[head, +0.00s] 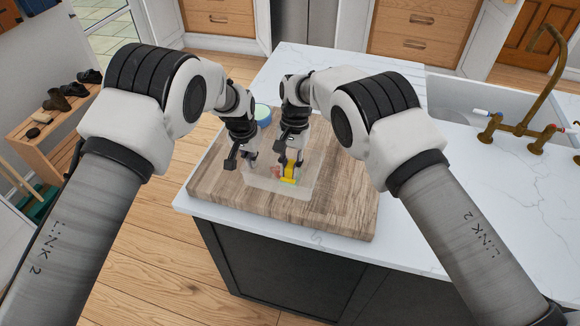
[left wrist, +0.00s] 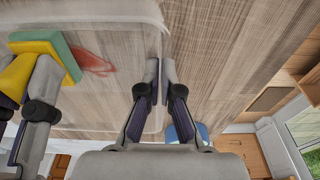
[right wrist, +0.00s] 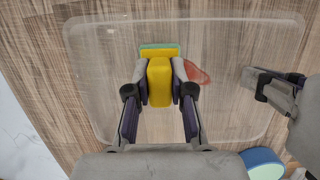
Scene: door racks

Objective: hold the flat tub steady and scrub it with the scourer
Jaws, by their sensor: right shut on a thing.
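The flat tub (right wrist: 100,95) is a clear, shallow container lying on a wooden board; it also shows in the head view (head: 305,188). A red smear (right wrist: 196,73) marks its floor. The scourer is a yellow block with a green pad (right wrist: 159,50). My right gripper (right wrist: 160,72) is shut on the scourer's yellow part, over the tub and just left of the smear in the right wrist view. Whether the pad touches the floor is unclear. My left gripper (left wrist: 160,75) has its fingers close together on either side of the tub's rim (left wrist: 161,40).
The wooden board (head: 340,200) lies on a white marble counter (head: 420,230). A round blue and green thing (head: 263,114) stands behind the tub. A sink with a brass tap (head: 530,120) is at the right. Bare board surrounds the tub.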

